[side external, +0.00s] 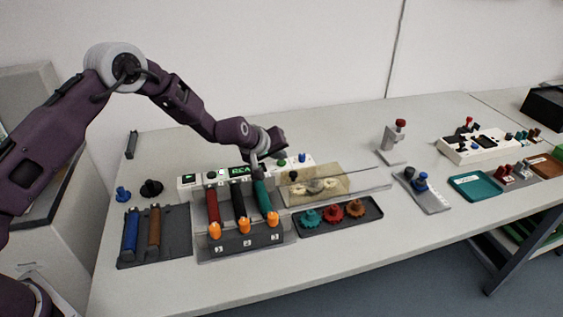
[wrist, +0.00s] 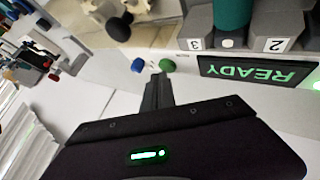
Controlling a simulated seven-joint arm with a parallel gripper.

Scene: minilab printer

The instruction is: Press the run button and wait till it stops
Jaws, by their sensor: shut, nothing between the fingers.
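The printer's panel (wrist: 190,66) carries a green button (wrist: 167,66) and a blue button (wrist: 138,65) side by side. The green button (side external: 282,162) and blue button (side external: 302,158) also show in the side external view. Which one is the run button is not labelled legibly. The display (wrist: 262,72) reads READY, upside down in the wrist view. My gripper (wrist: 158,84) is shut and empty. Its tips appear close to the green button in the wrist view; I cannot tell whether they touch. In the side external view my gripper (side external: 256,166) is over the panel, left of the buttons.
A clear-covered box (side external: 320,188) is to the right. A black tray (side external: 340,216) holds several coloured gears. A rack (side external: 153,237) with blue and brown cylinders is left.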

